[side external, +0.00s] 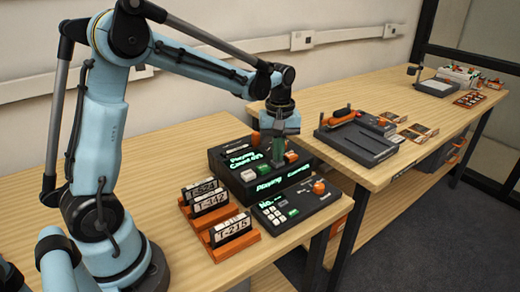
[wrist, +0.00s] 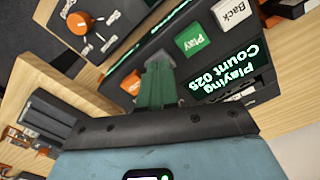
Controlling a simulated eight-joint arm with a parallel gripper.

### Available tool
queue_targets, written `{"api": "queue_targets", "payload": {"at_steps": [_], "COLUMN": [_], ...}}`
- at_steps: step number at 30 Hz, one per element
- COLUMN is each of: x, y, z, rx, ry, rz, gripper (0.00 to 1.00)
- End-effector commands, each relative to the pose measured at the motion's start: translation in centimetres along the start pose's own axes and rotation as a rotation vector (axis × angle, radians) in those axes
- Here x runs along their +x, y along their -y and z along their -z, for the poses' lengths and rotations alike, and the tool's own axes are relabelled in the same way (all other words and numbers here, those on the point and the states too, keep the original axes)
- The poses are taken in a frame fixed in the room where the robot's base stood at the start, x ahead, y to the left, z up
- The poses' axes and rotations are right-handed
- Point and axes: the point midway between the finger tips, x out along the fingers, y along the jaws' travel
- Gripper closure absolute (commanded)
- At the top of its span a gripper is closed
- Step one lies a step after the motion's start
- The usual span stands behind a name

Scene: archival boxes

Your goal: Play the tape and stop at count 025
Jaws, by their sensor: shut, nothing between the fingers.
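The dark tape deck (side external: 226,172) stands on the near table. Its green-lit display (wrist: 228,75) reads "Playing Count 025" in the wrist view. A white Back button (wrist: 232,13), a green Play button (wrist: 194,40) and an orange button (wrist: 131,83) sit in a row; the orange one's label is not readable. My gripper (wrist: 157,62) is shut and empty, its green fingers pointing down at the deck between Play and the orange button. The side view shows my gripper (side external: 278,163) low over this row. I cannot tell whether the tips touch.
Labelled tapes (side external: 210,202) stand in orange holders left of the deck. A control box (side external: 300,205) with keypad and orange knob (side external: 319,187) lies in front. The right table holds a dark device (side external: 358,143) with an orange handle. A gap separates the tables.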

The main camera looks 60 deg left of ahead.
Motion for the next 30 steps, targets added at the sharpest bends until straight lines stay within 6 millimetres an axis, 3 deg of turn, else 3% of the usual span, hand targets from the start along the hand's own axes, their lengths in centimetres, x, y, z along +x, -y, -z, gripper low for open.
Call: {"api": "queue_targets", "payload": {"at_steps": [10, 30], "x": [0.4, -5.6], "y": [0.0, 0.0], "z": [0.0, 0.0], "rx": [0.000, 0.000], "ry": [0.000, 0.000], "rz": [0.000, 0.000], "gripper": [1.00, 1.00]}}
